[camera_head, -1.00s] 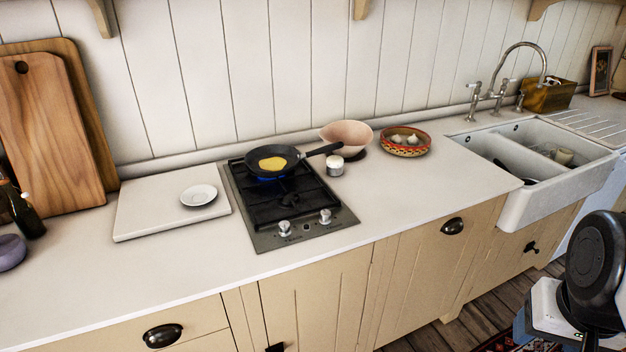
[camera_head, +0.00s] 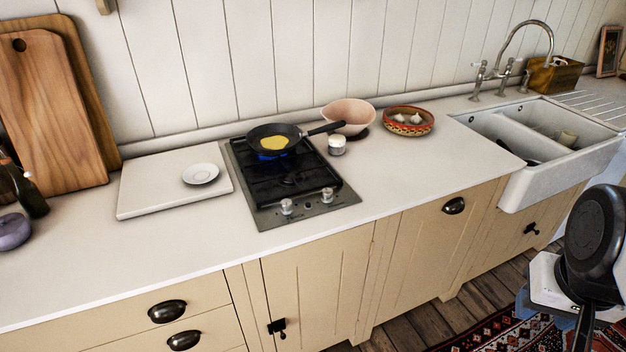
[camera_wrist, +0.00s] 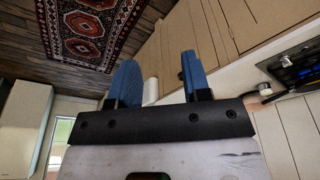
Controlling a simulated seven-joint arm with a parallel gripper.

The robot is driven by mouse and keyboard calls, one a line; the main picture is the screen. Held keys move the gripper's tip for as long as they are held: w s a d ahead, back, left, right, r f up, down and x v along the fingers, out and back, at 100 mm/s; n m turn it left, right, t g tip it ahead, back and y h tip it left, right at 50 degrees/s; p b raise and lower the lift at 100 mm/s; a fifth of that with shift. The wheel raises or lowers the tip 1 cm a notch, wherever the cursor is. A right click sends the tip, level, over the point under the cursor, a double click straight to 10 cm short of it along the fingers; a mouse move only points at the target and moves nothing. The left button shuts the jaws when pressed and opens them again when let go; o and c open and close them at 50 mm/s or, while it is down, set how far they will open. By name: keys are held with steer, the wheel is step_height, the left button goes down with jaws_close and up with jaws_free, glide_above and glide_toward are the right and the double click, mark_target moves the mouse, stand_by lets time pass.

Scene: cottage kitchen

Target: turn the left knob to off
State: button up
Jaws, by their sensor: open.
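The left knob (camera_head: 287,206) is a small silvery knob at the front edge of the black gas hob (camera_head: 266,215). The right knob (camera_head: 327,194) sits beside it. Their exact pointer angles are too small to read. A blue flame (camera_head: 268,156) shows under the black frying pan (camera_head: 290,133) on the rear burner, with a yellow food (camera_head: 275,143) in it. My gripper (camera_wrist: 158,76) shows in the wrist view with its two blue fingers apart and nothing between them. It is well away from the knobs. The hob (camera_wrist: 300,66) shows at that view's right edge.
A white board (camera_head: 150,190) with a saucer (camera_head: 200,173) lies left of the hob. A small white jar (camera_head: 337,145), a pink bowl (camera_head: 348,113) and a patterned bowl (camera_head: 408,121) stand to its right. The counter front (camera_head: 250,250) is clear.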

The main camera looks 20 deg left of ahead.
steer(key=w+a+r+n, duration=0.2)
steer(key=w+a+n, duration=0.6)
steer(key=w, duration=0.4)
steer(key=n+g, duration=0.3)
steer(key=n, duration=1.3)
glide_above(286, 202)
step_height(286, 202, down, 13)
steer(key=shift+r, duration=0.2)
steer(key=shift+f, duration=0.1)
steer(key=shift+f, duration=3.8)
